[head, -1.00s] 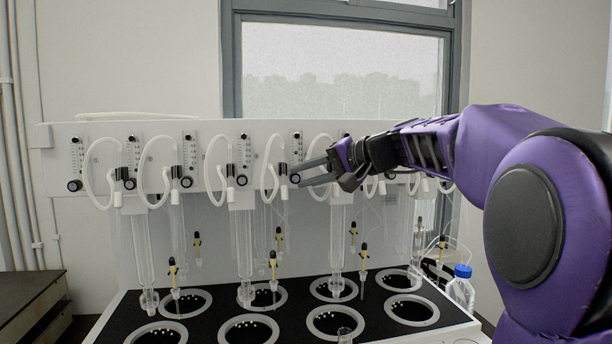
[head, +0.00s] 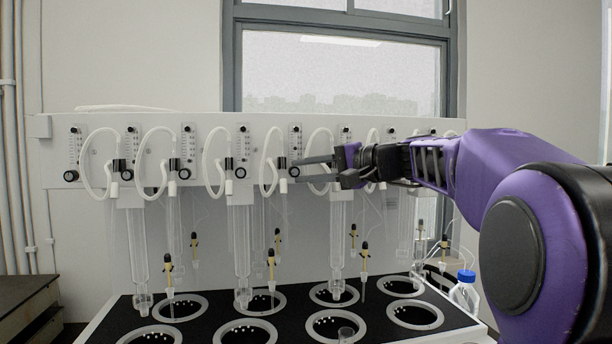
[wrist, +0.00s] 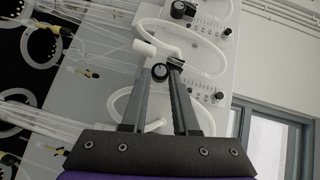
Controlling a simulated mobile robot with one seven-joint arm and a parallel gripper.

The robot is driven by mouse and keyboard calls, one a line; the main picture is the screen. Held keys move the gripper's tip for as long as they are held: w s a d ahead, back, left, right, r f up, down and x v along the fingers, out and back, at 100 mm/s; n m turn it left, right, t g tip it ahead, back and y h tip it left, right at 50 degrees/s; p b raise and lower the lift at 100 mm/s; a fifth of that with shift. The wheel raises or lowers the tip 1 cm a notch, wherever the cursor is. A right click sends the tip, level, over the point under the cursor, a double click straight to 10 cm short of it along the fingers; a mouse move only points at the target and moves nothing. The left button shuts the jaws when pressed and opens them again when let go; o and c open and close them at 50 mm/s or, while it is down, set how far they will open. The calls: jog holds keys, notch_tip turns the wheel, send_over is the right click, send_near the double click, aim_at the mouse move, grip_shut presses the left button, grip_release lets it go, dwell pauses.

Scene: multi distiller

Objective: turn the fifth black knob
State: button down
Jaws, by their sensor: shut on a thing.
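A row of black knobs runs along the white panel in the head view. The fifth from the left (head: 294,171) is a round black knob with a pale rim, below a small flow gauge. My gripper (head: 298,170) reaches in from the right, its fingers roughly level, with the tips at this knob. In the wrist view, the knob (wrist: 160,71) sits between the two fingertips (wrist: 161,73), and my gripper is shut on it. The turn angle of the knob cannot be read.
White looped hoses (head: 215,165) hang close beside the knobs, one just left of the gripper. Glass tubes (head: 243,245) stand below, over a black bench top with white rings (head: 248,331). A blue-capped bottle (head: 466,290) stands at right. A window (head: 340,75) is behind.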

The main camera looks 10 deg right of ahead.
jog(key=c, duration=0.7)
grip_release()
jog(key=shift+d, duration=0.1)
jog(key=v, duration=1.7)
jog(key=shift+s+d, duration=0.1)
